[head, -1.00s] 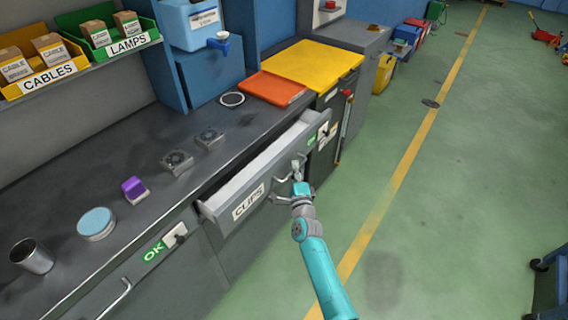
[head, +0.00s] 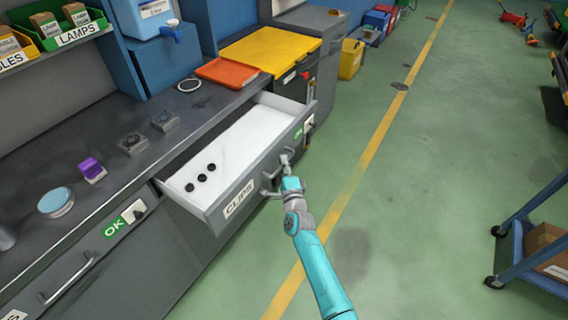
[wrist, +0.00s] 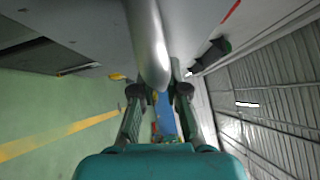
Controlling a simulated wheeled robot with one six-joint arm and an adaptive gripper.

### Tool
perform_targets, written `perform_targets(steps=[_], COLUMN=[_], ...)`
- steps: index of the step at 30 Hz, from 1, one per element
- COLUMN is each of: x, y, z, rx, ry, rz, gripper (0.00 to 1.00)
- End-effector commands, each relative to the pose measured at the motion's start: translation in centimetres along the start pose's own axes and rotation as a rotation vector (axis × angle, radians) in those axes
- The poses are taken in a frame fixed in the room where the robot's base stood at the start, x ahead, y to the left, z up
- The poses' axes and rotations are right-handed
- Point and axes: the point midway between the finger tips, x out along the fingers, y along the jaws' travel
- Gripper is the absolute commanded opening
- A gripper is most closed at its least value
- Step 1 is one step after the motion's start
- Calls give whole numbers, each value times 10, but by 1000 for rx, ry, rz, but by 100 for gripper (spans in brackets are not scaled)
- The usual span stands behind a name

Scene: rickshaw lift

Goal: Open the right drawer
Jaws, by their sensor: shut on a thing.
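The right drawer (head: 225,205), grey with a white inside and a CLIPS label, stands well open from the dark counter in the head view. Several small black round pieces (head: 203,177) lie in it near its left end. My gripper (head: 285,170) is at the bar handle (head: 270,186) on the drawer's front. In the wrist view the silver handle bar (wrist: 148,50) runs between the two fingers of my gripper (wrist: 160,92), which is shut on it. The left drawer (head: 75,270), with an OK label and its own handle, is closed.
On the counter (head: 100,205) are a purple block (head: 92,170), a blue round tin (head: 55,202), two fan-like parts (head: 131,143) and an orange tray (head: 227,72). A blue cart (head: 530,240) stands at the right. The green floor between is clear.

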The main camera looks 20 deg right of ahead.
Motion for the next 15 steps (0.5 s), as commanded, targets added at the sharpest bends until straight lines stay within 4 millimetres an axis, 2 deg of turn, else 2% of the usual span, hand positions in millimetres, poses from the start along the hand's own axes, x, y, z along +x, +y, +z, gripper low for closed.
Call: perform_targets(steps=[5,6,8,15], x=[0,0,0,0], y=[1,1,1,0], z=[0,0,0,0], rx=[0,0,0,0], ry=[-1,-1,-1,0], rz=[2,2,2,1], gripper=[0,23,38,39])
